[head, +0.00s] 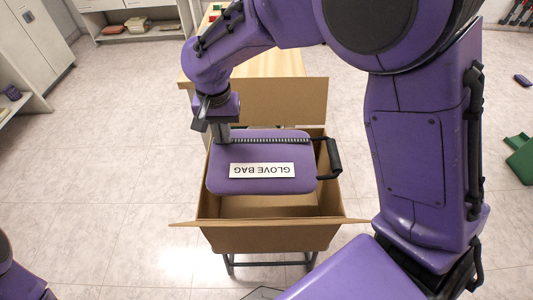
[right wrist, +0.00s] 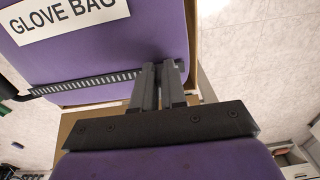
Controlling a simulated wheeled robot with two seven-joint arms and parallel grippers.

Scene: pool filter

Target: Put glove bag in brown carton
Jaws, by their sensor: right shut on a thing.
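The glove bag (head: 232,184) is a flat purple case with a white GLOVE BAG label, a zip along one edge and a black handle on its right side. It hangs level over the opening of the brown carton (head: 270,238), covering much of it. The carton is open with its flaps spread. My right gripper (head: 221,138) is shut on the bag's upper left edge in the head view. In the right wrist view the fingers (right wrist: 160,85) pinch the edge of the bag (right wrist: 110,50) beside the zip. My left gripper is not in view.
The carton stands on a small dark-legged stand (head: 268,262). A wooden table (head: 270,63) is just behind it. Shelves (head: 140,20) and a white cabinet (head: 35,45) line the back left. A green object (head: 521,158) lies on the floor at right. Open tiled floor surrounds the stand.

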